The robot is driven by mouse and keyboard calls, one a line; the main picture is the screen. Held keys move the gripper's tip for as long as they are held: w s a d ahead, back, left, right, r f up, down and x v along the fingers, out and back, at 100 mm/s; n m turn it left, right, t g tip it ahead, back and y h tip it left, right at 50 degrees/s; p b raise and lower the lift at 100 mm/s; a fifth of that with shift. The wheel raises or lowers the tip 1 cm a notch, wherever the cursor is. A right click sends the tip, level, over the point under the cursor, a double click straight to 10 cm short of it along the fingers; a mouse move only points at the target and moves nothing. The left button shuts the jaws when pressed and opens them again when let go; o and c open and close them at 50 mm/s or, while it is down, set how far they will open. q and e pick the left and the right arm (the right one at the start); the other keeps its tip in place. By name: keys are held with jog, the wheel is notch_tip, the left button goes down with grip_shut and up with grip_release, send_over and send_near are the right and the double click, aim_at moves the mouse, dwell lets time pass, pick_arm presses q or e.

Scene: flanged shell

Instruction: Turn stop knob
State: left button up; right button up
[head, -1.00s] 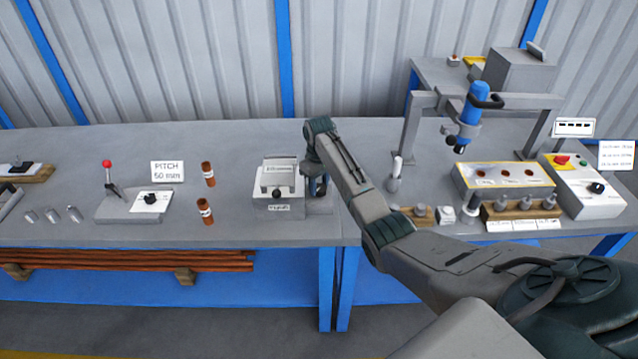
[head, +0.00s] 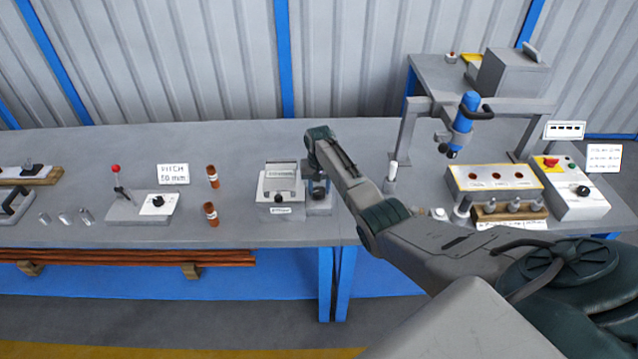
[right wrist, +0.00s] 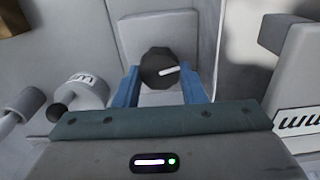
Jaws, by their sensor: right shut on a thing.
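A black knob (right wrist: 152,70) with a white pointer line sits on a light grey plate in the right wrist view. The pointer is toward the right and slightly up. My right gripper (right wrist: 161,84) has its two blue fingers on either side of the knob, shut on it. My left gripper is in neither view.
The grey bench (head: 240,150) also holds a red-ball lever (head: 117,172), a "PITCH 50 mm" sign (head: 173,174) and two brown cylinders (head: 211,212). A blue tool (head: 464,118) hangs from a frame at right, near a panel with an emergency button (head: 551,162). Bench space behind the box is clear.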

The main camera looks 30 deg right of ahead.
aim_at(319, 189)
jog(key=shift+w+r+m, duration=0.1)
jog(key=shift+m, duration=0.4)
jog(key=shift+p, duration=0.3)
jog(key=shift+d, duration=0.1)
jog(key=o, duration=1)
notch_tip(319, 189, up, 11)
jog(key=b, duration=0.2)
